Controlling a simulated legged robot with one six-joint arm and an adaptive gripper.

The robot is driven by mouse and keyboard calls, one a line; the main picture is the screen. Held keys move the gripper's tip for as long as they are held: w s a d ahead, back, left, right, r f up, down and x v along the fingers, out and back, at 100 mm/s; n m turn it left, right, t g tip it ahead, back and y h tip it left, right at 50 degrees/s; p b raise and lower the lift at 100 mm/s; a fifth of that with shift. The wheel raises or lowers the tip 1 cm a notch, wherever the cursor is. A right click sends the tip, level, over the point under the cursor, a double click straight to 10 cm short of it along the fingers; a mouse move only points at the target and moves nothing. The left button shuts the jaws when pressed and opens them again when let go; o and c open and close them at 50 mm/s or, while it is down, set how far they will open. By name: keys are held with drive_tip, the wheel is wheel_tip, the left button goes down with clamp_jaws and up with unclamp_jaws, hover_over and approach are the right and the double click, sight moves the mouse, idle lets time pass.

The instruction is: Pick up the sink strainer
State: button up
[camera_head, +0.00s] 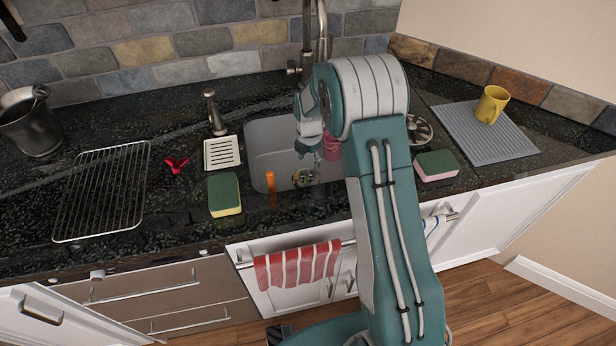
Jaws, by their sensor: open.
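A round metal piece with spoke-like openings (419,130) lies on the counter right of the sink, partly hidden behind my arm; it may be the sink strainer. A small round dark and yellowish thing (304,178) is at the sink bottom; I cannot tell whether it is the drain or a strainer. My gripper (304,152) is open, pointing down over the sink (262,141), above this small round thing and apart from the metal piece. The fingers are small, and part of the sink is hidden by my arm.
A red cup (332,146) and an orange object (270,181) are in the sink. The faucet (308,40) rises behind. Sponges (224,194) (437,165) flank the sink. A yellow mug (492,104) stands on a grey mat (505,148). A wire rack (102,190) lies left.

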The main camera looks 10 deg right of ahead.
sight(306, 172)
drive_tip(key=shift+a+f, duration=0.3)
drive_tip(key=shift+f, duration=0.4)
drive_tip(key=f, duration=0.4)
drive_tip(key=shift+w+f, duration=0.25)
drive_tip(key=shift+w, duration=0.1)
drive_tip(key=shift+f, duration=0.15)
drive_tip(key=shift+a, duration=0.1)
clamp_jaws()
